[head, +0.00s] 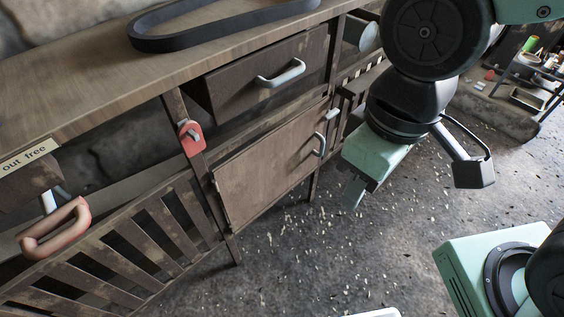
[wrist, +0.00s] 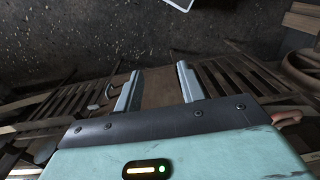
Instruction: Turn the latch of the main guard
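A red latch plate with a grey knob (head: 191,138) sits on the upright post between a slatted panel (head: 115,245) and a plain wooden door panel (head: 270,165). I cannot tell which of these panels is the main guard. The door panel has a pale handle (head: 320,144). My gripper (head: 355,194) hangs to the right of the door panel, apart from the latch. In the wrist view my gripper (wrist: 157,76) has its two fingers spread with an empty gap between them. The latch cannot be made out in the wrist view.
A drawer with a pale handle (head: 281,73) stands partly out above the door. A dark belt (head: 215,18) lies on the wooden top. A red handle (head: 54,229) sticks out at the left, below an "out free" label (head: 30,154). The littered floor (head: 290,260) in front is largely clear.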

